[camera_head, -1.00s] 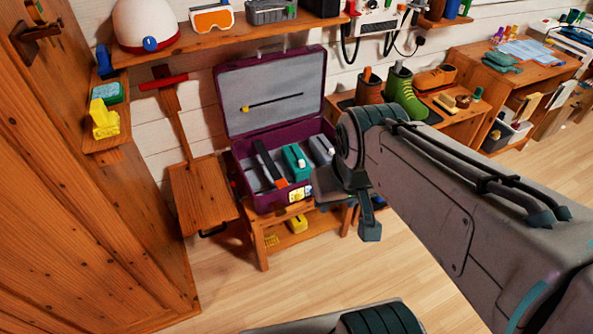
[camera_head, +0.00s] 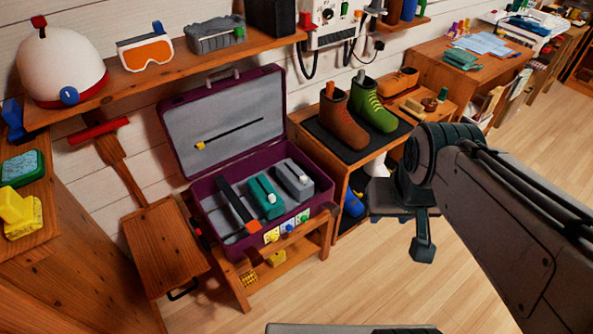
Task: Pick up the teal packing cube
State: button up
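The teal packing cube (camera_head: 265,199) lies in the open purple suitcase (camera_head: 327,196), with a pale tab on its top. It sits between a dark item with an orange end (camera_head: 238,207) on its left and a grey cube (camera_head: 294,181) on its right. My gripper (camera_head: 421,247) hangs in the air to the right of the suitcase, clear of the teal cube. One dark finger points down; the other cannot be made out, so the opening is unclear. I see nothing held in it.
The suitcase rests on a low wooden stand (camera_head: 284,267), its raised lid (camera_head: 228,118) leaning back by the wall. A shelf (camera_head: 190,50) runs above it. A shoe bench (camera_head: 317,128) with boots stands to the right. Open floor lies in front.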

aim_at(259, 187)
jog(key=i, duration=1.2)
jog(key=u, duration=0.7)
